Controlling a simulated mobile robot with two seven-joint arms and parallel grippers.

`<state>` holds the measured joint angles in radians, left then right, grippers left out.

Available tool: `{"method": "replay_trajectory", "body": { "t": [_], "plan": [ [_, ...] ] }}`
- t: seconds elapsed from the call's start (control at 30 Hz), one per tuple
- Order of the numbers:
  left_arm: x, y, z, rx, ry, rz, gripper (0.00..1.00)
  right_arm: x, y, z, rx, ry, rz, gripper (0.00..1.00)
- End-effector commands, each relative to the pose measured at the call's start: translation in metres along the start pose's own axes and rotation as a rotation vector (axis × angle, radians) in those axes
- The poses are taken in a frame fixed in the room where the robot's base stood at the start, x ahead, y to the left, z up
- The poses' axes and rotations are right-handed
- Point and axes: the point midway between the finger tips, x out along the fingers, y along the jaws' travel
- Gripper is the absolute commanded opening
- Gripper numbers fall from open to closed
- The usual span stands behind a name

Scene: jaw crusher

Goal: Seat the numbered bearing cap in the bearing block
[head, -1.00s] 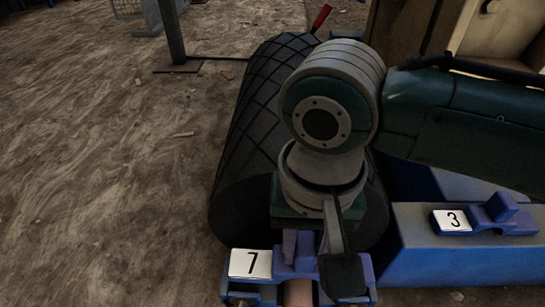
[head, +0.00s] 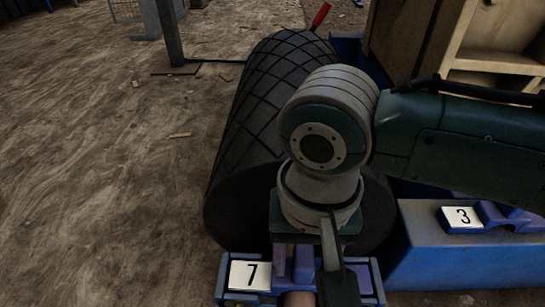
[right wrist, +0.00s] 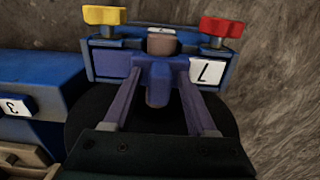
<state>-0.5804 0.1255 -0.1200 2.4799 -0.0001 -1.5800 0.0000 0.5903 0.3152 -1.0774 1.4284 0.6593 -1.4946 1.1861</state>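The bearing cap marked 7 (head: 250,275) is purple-blue with a white number plate. It sits at the bottom of the head view, low between the sides of the blue bearing block (head: 379,279), across the shaft (head: 298,299). My right gripper (head: 307,264) is above it, with its fingers on either side of the cap's raised middle. In the right wrist view the fingers close in on the middle of the cap (right wrist: 155,72), with its plate to the right. Whether the cap rests fully on its seat is hidden. My left gripper is not in view.
A second cap marked 3 (head: 462,217) lies on the blue beam (head: 445,262) at right. A yellow knob (right wrist: 105,15) and a red knob (right wrist: 221,27) stand by the block. A large dark roller (head: 265,125) lies behind. Open floor is at left.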

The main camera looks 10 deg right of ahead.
Motion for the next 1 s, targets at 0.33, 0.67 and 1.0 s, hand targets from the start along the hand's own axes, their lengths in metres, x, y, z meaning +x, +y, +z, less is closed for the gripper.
{"method": "replay_trajectory", "body": {
  "t": [0.33,0.67,1.0],
  "plan": [
    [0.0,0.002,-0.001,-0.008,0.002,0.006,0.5,-0.004,0.0,0.0,-0.001,0.002,0.0,0.62],
    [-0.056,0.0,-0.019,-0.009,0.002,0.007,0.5,-0.072,0.0,0.0,0.0,-0.001,-0.001,0.62],
    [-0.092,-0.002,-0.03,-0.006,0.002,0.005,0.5,-0.121,0.0,0.0,-0.001,-0.001,0.0,0.62]
  ]
}}
